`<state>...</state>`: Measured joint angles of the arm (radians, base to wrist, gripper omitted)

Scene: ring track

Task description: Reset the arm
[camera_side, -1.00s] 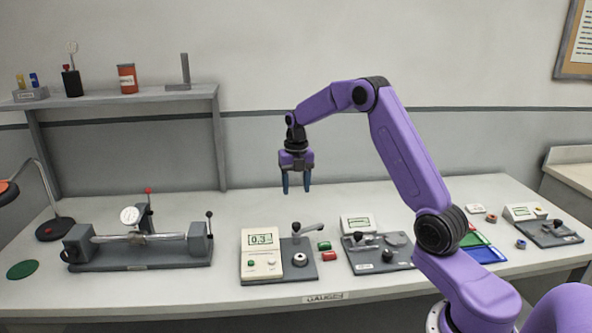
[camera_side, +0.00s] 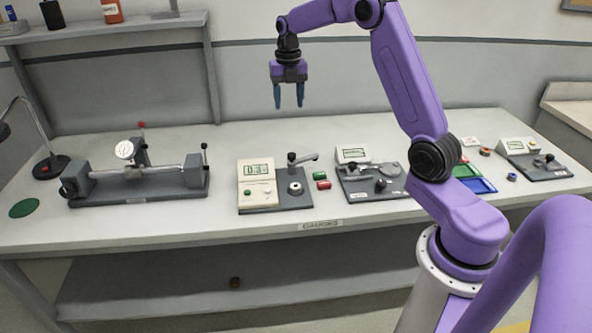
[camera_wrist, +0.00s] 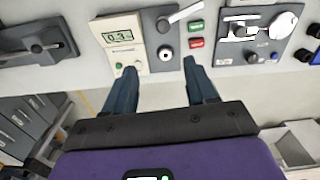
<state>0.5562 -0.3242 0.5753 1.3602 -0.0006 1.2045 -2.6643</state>
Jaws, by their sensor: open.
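My gripper (camera_side: 288,104) is open and empty, hanging with its fingers pointing down above the bench. In the side view it shows well above the cream gauge box (camera_side: 258,186), against the back wall. In the wrist view my gripper (camera_wrist: 160,70) has its two dark blue fingers spread apart. Nothing is between them. The gauge box (camera_wrist: 121,42) lies beyond the fingers there, with its display lit and partly readable. My arm is raised and bent over the bench.
The bench (camera_side: 300,218) carries a dial-gauge fixture (camera_side: 140,182) at left, green (camera_side: 319,175) and red (camera_side: 323,185) blocks, a second gauge station (camera_side: 372,180), green and blue trays (camera_side: 477,186) and another station (camera_side: 535,160) at right.

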